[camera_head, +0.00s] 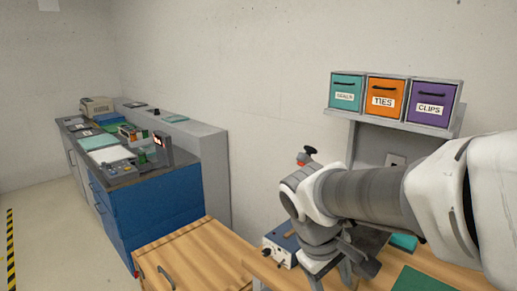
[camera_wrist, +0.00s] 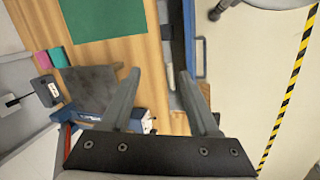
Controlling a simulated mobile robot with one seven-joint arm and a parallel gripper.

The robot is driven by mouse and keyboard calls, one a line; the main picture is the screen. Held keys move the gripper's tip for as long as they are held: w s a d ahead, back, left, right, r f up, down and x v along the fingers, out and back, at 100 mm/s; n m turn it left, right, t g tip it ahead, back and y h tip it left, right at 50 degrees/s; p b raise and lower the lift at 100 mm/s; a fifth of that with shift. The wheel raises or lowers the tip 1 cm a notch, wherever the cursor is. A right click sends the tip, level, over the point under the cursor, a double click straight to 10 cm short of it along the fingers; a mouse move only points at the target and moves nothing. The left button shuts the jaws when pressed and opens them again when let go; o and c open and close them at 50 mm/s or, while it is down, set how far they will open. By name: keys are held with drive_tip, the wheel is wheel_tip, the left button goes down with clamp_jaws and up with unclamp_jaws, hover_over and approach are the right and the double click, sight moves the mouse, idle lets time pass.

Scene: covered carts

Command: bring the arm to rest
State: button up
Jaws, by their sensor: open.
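My arm (camera_head: 370,195) reaches in from the right in the head view and bends downward over the wooden bench. In the wrist view my gripper (camera_wrist: 159,76) is open, its two dark fingers spread apart with nothing between them. It hangs above the bench (camera_wrist: 115,50) near its edge. In the head view the fingers show only partly at the bottom, below the wrist. A blue-and-grey device (camera_head: 281,246) stands on the bench just left of the wrist. I cannot tell the exact gap between the fingers and the bench.
A green mat (camera_wrist: 102,18) lies on the bench. A shelf (camera_head: 417,129) holds teal, orange and purple bins labelled for ties, clips and another item. A lower wooden-topped cabinet (camera_head: 190,255) and a blue counter (camera_head: 165,217) stand left. Floor beside the yellow-black strip (camera_wrist: 285,105) is clear.

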drive_tip(key=s+r+m+t+y+p, duration=0.1)
drive_tip(key=s+r+m+t+y, duration=0.2)
drive_tip(key=s, duration=0.5)
drive_tip(key=shift+s+d+r+m+t, duration=0.3)
drive_tip(key=shift+s+r+m+t, duration=0.15)
drive_tip(key=shift+r+m, duration=1)
drive_tip(key=shift+w+f, duration=0.1)
drive_tip(key=shift+f, duration=0.05)
